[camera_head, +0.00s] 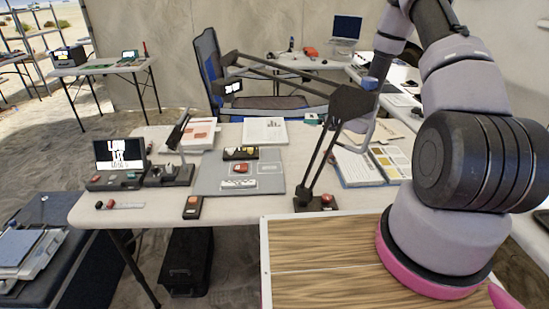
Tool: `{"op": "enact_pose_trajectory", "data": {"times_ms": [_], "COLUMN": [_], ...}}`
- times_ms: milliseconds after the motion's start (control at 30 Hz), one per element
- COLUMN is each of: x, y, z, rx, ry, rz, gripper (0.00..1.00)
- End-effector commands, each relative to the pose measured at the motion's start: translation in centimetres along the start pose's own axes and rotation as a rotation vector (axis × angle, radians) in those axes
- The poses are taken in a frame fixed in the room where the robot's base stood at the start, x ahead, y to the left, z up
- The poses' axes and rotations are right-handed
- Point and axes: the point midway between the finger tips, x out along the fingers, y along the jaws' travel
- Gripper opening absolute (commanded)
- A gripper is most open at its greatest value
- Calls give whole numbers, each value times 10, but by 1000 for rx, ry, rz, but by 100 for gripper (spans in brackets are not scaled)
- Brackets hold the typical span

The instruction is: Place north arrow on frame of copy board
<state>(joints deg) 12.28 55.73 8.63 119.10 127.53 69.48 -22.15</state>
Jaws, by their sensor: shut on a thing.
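The copy board (212,185) is a flat grey board on the near table, with pale outlined areas. A dark block with yellow marks (240,153), a small red piece (239,169) and a white patterned strip (239,184) lie on it. I cannot pick out the north arrow with certainty. My arm reaches up at the right and bends down towards the table. Its pale far end (376,130) is partly behind the dark elbow of a jointed lamp, right of the board. The fingertips and anything between them are hidden there.
The dark jointed lamp (325,165) rises beside the board and reaches left over it. A small screen (119,154) stands at the table's left, and an open book (357,168) lies at right. A wood-topped surface (325,245) is in front. A blue chair (208,65) stands behind.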

Motion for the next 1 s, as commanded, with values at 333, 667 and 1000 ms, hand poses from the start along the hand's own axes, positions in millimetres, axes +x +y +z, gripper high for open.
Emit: {"op": "enact_pose_trajectory", "data": {"times_ms": [333, 667, 1000], "x": [37, 58, 72], "y": [18, 18, 18], "z": [-65, -115, -150], "rx": [-18, -19, -18], "ry": [2, 2, 3], "rz": [38, 39, 39], "gripper": [26, 26, 26]}}
